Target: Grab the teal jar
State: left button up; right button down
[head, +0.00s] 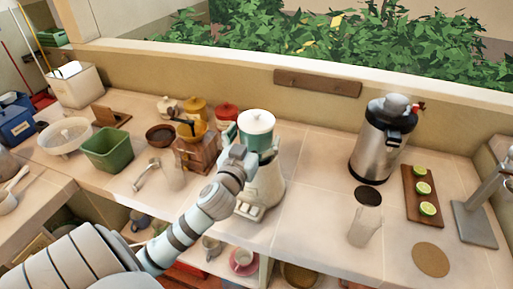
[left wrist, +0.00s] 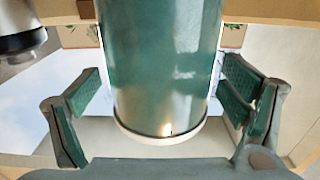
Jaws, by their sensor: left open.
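The teal jar (head: 257,140) has a white lid and shows just above a cream appliance (head: 264,188) on the counter in the head view. I cannot tell whether it rests on the appliance or stands behind it. In the left wrist view the jar (left wrist: 163,65) is large and central, with a pale rim at its lower end. My left gripper (head: 250,143) is at the jar and partly covers it. In the left wrist view its open fingers (left wrist: 161,85) are on either side of the jar, with gaps visible beside it. My right gripper is not in view.
A wooden grinder (head: 198,150) and a red-lidded canister (head: 227,114) stand close on the left. A steel airpot (head: 376,145), a clear glass (head: 365,228) and a board with lime halves (head: 424,205) stand right. The counter between appliance and airpot is mostly clear.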

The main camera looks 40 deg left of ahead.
pick_arm(q)
jog(key=shift+x, duration=0.95)
jog(key=shift+s, duration=0.1)
jog(key=c, duration=2)
jog(key=shift+r, duration=0.1)
jog(key=shift+c, duration=0.2)
